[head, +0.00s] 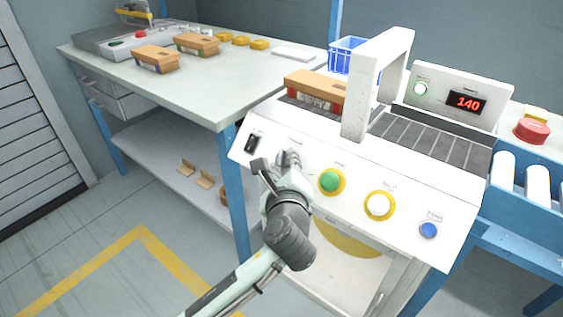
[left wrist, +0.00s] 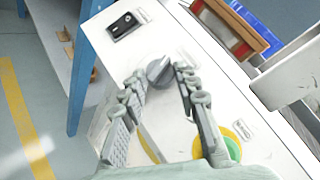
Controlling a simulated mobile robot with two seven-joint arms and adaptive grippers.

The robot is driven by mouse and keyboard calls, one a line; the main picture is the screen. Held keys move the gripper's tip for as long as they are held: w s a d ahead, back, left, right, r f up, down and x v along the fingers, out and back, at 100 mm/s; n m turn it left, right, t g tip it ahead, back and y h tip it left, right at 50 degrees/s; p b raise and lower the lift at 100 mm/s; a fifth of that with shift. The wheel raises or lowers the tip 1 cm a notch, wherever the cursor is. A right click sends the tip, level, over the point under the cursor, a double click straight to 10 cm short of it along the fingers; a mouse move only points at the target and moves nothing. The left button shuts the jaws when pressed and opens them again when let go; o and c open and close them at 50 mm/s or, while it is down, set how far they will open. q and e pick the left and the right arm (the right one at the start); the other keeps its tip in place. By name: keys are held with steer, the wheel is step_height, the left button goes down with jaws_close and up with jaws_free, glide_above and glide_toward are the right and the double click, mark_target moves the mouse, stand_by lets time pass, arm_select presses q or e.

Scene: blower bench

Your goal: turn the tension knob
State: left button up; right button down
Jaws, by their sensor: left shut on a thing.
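The tension knob (left wrist: 160,72) is a small dark grey round knob on the white sloped front panel (head: 310,157) of the machine. In the left wrist view it sits between the fingertips of my left gripper (left wrist: 158,80), which is shut on it. In the head view my left gripper (head: 287,163) reaches the panel between the black rocker switch and the green button, and it hides the knob. My right gripper is in neither view.
Right of my gripper on the panel are a green button (head: 331,181), a white button (head: 378,205) and a blue button (head: 428,230). A black rocker switch (head: 254,141) is to the left. A white arch (head: 358,115) stands above, beside a display (head: 467,103) reading 140.

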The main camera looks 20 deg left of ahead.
arm_select(q)
steer(key=shift+w+d+r+n+g+y, duration=0.15)
steer(key=shift+n+g+y, duration=0.2)
steer(key=shift+n+g, duration=0.5)
steer(key=shift+w+r+n+g+y, duration=0.1)
steer(key=shift+n+g+y, duration=0.3)
steer(key=shift+n, duration=0.75)
steer(key=shift+g, duration=0.25)
steer(key=o, duration=1.2)
steer(key=shift+c, duration=0.2)
